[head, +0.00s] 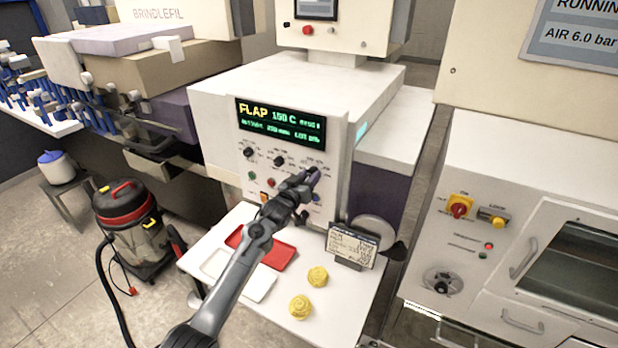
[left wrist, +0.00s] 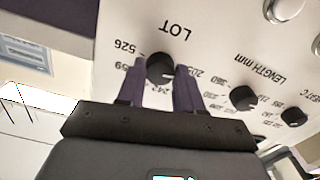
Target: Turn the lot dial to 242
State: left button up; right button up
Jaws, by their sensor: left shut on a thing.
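The lot dial (left wrist: 160,68) is a black round knob on the cream panel, under the upside-down word LOT in the left wrist view. Numbers ring it, including 526 and what looks like 242; its exact setting is hard to read. My left gripper (left wrist: 160,80) has a finger on each side of the knob and is shut on it. In the head view my left gripper (head: 312,174) reaches the right side of the machine's panel and hides the lot dial. My right gripper is not in view.
The length dial (left wrist: 243,97) and another black knob (left wrist: 295,116) sit close beside the lot dial. A green-lettered display (head: 281,121) is above the knobs. Below are a red tray (head: 283,257), a white tray (head: 260,285), yellow pieces (head: 300,307) and a printed card (head: 351,247).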

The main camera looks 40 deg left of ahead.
pick_arm(q)
jog(key=shift+m, duration=0.3)
jog(key=m, duration=0.7)
jog(key=shift+b, duration=0.35)
jog(key=m, duration=0.3)
jog(key=shift+m, duration=0.4)
jog(key=m+b, duration=0.1)
jog(key=m, duration=0.3)
jog(key=shift+m, duration=0.3)
jog(key=o, duration=1)
jog(key=shift+o, duration=0.2)
jog(key=shift+s, duration=0.15)
